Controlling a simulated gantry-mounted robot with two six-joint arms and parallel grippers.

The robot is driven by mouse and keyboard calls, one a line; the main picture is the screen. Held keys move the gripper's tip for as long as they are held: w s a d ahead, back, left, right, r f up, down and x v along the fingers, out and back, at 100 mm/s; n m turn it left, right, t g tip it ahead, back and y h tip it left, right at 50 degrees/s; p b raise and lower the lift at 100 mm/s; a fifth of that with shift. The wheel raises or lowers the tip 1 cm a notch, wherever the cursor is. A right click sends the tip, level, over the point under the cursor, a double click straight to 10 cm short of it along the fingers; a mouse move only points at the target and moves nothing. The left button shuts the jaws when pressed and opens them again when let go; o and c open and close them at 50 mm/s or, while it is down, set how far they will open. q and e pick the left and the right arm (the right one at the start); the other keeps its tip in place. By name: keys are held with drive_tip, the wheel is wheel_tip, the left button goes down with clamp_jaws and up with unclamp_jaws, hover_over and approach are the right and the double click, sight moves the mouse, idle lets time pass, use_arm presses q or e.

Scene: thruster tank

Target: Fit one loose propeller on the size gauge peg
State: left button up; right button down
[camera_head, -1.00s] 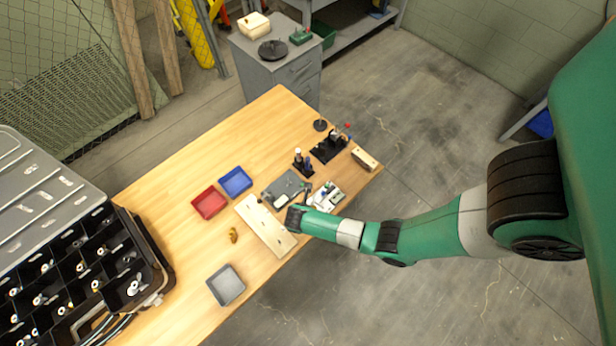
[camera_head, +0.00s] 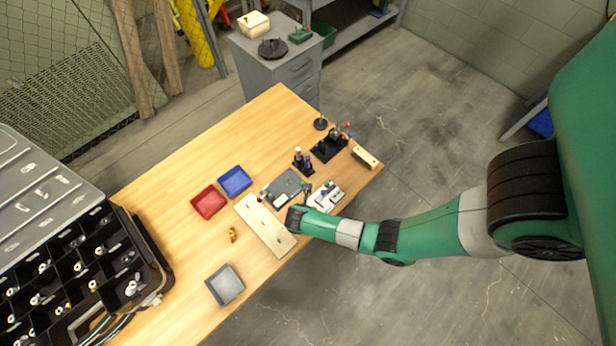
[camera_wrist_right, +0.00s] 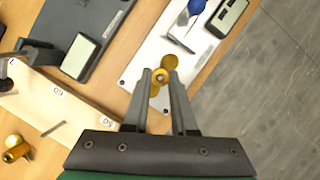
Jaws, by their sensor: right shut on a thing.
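A gold propeller (camera_wrist_right: 160,77) sits between the fingertips of my right gripper (camera_wrist_right: 161,76), which is shut on it, over the edge of a white plate (camera_wrist_right: 137,73). A second gold propeller (camera_wrist_right: 15,148) lies loose at the lower left of the right wrist view; it also shows on the table in the head view (camera_head: 232,235). A pale wooden board (camera_wrist_right: 30,108) with printed labels carries a thin grey pin (camera_wrist_right: 53,128); I cannot tell if this is the gauge peg. The board lies left of my right gripper, and also shows in the head view (camera_head: 262,224). My left gripper is out of view.
Red (camera_head: 208,202) and blue (camera_head: 235,181) bins and a grey tray (camera_head: 225,285) stand on the table. A dark grey mat (camera_head: 285,187) lies behind the board. Black stands (camera_head: 330,147) are at the back right. A compartment case (camera_head: 75,265) is at the left.

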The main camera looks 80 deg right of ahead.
drive_tip(key=c, duration=0.6)
unclamp_jaws()
drive_tip(key=shift+c, duration=0.2)
drive_tip(key=shift+r, duration=0.1)
drive_tip(key=d+p+v, duration=0.1)
drive_tip(key=p+v, duration=0.8)
drive_tip(key=v, duration=0.6)
drive_tip(key=shift+r, duration=0.3)
drive_tip(key=shift+d, duration=0.1)
